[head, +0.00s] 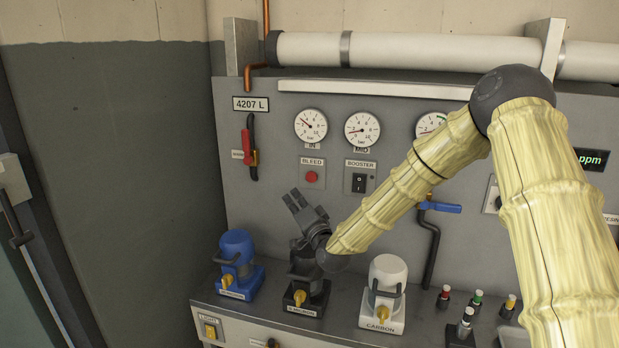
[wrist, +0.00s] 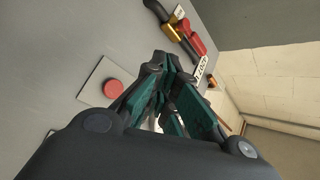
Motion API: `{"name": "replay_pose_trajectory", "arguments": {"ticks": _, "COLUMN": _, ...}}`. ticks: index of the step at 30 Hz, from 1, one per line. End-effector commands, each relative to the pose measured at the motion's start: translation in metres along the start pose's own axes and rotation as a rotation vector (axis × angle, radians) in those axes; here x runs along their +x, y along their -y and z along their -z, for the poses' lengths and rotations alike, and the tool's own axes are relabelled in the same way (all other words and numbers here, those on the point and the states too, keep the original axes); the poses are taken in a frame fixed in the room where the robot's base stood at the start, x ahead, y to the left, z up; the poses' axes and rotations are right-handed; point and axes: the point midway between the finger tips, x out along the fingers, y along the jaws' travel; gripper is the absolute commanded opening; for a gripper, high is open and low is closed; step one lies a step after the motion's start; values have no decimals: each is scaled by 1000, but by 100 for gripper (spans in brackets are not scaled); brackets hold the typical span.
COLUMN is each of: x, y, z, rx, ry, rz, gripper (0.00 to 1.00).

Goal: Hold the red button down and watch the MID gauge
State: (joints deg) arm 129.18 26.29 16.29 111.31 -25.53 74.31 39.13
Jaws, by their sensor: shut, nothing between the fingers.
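The red button (head: 312,176) sits on a pale plate labelled BLEED on the grey panel. It also shows in the wrist view (wrist: 113,88), left of my fingers. My gripper (head: 291,198) is shut and empty, in front of the panel, below and left of the button in the head view. It appears apart from the button. The middle gauge (head: 362,129) is unobstructed; its small label is too blurred to read surely as MID, and its needle points left. The left gauge (head: 311,126) has its needle pointing up-left. My arm partly hides the right gauge (head: 428,125).
A BOOSTER switch (head: 359,183) is right of the button. A red-handled valve (head: 250,147) is on the left. Blue (head: 238,262), black (head: 306,291) and white (head: 385,290) housings stand on the ledge below. A blue lever (head: 440,207) is behind my arm.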

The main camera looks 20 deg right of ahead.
Motion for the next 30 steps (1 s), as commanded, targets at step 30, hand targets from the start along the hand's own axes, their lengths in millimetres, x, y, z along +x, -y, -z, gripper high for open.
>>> {"name": "replay_pose_trajectory", "arguments": {"ticks": 30, "x": 38, "y": -36, "z": 41, "rx": -3, "ry": -10, "rz": -7, "gripper": 0}}
